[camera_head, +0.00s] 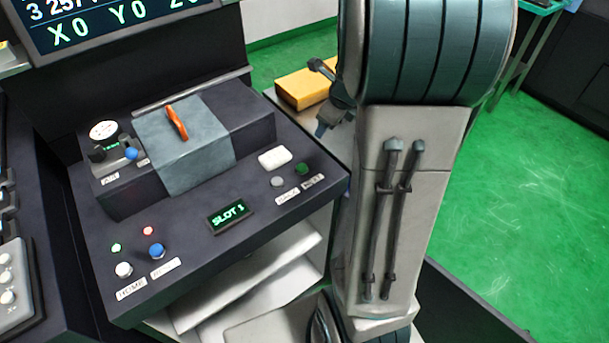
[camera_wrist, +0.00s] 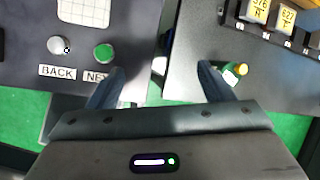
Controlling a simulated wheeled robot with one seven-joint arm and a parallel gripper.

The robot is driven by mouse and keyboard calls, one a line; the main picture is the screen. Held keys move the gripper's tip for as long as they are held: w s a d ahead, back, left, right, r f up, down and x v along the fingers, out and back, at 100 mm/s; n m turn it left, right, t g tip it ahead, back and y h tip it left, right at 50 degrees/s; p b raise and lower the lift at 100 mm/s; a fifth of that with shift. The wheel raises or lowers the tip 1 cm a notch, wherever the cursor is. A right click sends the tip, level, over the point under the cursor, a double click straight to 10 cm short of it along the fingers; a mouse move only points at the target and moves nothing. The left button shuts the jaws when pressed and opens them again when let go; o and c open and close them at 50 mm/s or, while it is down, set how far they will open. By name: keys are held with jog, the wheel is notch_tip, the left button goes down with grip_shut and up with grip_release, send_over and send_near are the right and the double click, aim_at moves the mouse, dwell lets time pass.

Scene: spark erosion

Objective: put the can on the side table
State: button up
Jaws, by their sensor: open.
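A small green and yellow cylinder (camera_wrist: 233,73) with a bright end, which looks like the can, lies on or over a dark surface (camera_wrist: 200,45) just right of the right finger. That finger partly covers it, and I cannot tell whether they touch. In the head view the can is not visible, and my arm hides much of that area. I cannot tell for sure which surface is the side table.
A control console (camera_head: 200,235) with a BACK button (camera_wrist: 58,45) and a green button (camera_wrist: 104,52) is left of my gripper. A rack of yellow-labelled blocks (camera_wrist: 258,12) stands at the upper right. A yellow box (camera_head: 303,87) lies behind the console. Green floor (camera_head: 530,190) is open at right.

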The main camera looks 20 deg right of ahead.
jog(key=s+a+r+n+g, duration=0.1)
jog(key=s+a+r+n, duration=0.1)
jog(key=s+a+n, duration=0.6)
jog(key=s+a+r+n+g, duration=0.1)
jog(key=s+a+r+n, duration=0.2)
jog(key=s+a+n, duration=0.5)
jog(key=s+n, duration=0.3)
jog(key=n, duration=1)
jog(key=shift+s+a+r+n, duration=0.2)
jog(key=shift+s+r+n, duration=0.05)
jog(key=shift+r+n, duration=0.15)
jog(key=shift+c, duration=0.3)
